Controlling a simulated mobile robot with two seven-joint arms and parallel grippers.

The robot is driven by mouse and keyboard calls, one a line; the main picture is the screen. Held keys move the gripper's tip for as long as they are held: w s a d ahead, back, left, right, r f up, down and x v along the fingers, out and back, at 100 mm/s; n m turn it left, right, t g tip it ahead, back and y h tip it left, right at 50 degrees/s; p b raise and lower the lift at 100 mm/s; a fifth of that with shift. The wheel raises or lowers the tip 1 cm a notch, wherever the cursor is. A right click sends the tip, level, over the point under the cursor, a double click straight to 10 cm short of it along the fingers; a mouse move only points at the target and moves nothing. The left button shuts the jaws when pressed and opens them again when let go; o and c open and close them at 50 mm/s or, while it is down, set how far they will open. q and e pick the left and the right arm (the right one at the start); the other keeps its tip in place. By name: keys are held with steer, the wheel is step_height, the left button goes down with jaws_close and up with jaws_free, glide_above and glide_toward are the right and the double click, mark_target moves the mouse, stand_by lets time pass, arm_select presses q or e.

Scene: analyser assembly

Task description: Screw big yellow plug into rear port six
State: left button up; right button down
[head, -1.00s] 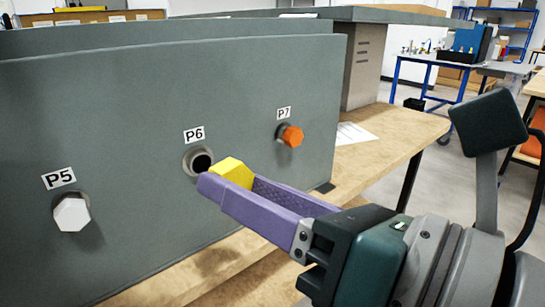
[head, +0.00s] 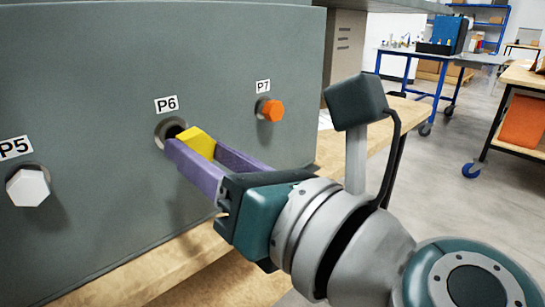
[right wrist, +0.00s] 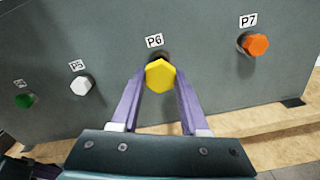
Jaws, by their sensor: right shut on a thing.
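The big yellow plug (head: 197,142) is held between the purple fingers of my right gripper (head: 187,153), right in front of port P6 (head: 168,131). In the right wrist view the hexagonal yellow head (right wrist: 160,76) sits between the two fingertips (right wrist: 158,88), just below the P6 label, and covers most of the port. In the head view the dark opening of P6 shows just left of the plug. I cannot tell whether the plug's tip has entered it.
A white plug (head: 28,186) sits in P5 and an orange plug (head: 271,110) in P7, on either side. A green plug (right wrist: 24,100) shows farther left in the right wrist view. The grey panel (head: 90,90) stands on a wooden bench (head: 150,268).

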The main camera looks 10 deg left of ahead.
steer(key=n+b, duration=0.2)
steer(key=n, duration=0.2)
steer(key=n+b, duration=0.3)
steer(key=n, duration=0.1)
steer(key=n+b, duration=0.2)
steer(key=n, duration=0.2)
steer(key=shift+w+a+r+n+b, duration=0.1)
steer(key=shift+w+a+n+b, duration=0.15)
steer(key=shift+a+n+b, duration=0.05)
steer(key=n+p, duration=0.1)
steer(key=n, duration=0.3)
steer(key=shift+w+a, duration=0.1)
steer(key=shift+a, duration=0.05)
steer(key=n, duration=0.5)
steer(key=shift+w+a+f+p, duration=0.1)
steer(key=shift+a+f+p, duration=0.1)
steer(key=shift+p, duration=0.2)
steer(key=shift+p, duration=0.3)
steer(key=shift+p, duration=0.55)
steer(key=shift+w+a, duration=0.15)
steer(key=shift+a, duration=0.05)
